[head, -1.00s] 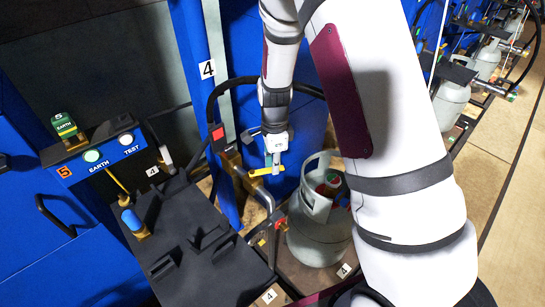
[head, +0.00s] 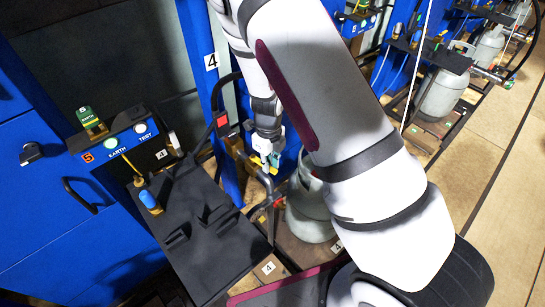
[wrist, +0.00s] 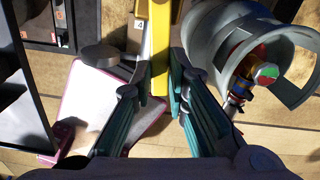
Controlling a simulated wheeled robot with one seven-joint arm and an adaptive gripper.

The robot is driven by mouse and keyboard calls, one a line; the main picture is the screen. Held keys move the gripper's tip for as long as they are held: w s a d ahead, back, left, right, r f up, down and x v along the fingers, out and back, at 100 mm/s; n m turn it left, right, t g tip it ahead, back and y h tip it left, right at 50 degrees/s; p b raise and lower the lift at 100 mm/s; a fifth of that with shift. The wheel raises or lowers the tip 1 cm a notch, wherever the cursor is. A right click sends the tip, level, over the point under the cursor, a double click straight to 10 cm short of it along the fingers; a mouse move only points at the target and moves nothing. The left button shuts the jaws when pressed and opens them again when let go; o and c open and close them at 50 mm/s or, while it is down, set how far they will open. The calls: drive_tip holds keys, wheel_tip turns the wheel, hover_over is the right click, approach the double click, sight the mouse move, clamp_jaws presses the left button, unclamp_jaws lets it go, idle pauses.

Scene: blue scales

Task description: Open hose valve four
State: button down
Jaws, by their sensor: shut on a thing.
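The yellow handle of hose valve four (wrist: 160,45) runs between my fingertips in the wrist view. My gripper (wrist: 160,95) is shut on it, with a teal finger on each side. In the head view my gripper (head: 271,163) is low beside the blue post marked 4, at the brass valve. The valve body (head: 234,148) is partly hidden by my gripper and a black hose.
A grey gas cylinder (head: 307,215) stands right of the valve, partly behind my arm; its open collar (wrist: 215,35) is close to my right finger. A black shelf (head: 200,225) lies left of the valve. The blue post (head: 212,85) stands behind.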

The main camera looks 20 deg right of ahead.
drive_tip(key=shift+s+a+m+p, duration=0.25)
drive_tip(key=shift+a+m+p, duration=0.3)
drive_tip(key=shift+m, duration=0.35)
drive_tip(key=shift+a, duration=0.1)
drive_tip(key=c, duration=1.6)
unclamp_jaws()
drive_tip(key=shift+o, duration=0.2)
wheel_tip(320, 180, up, 12)
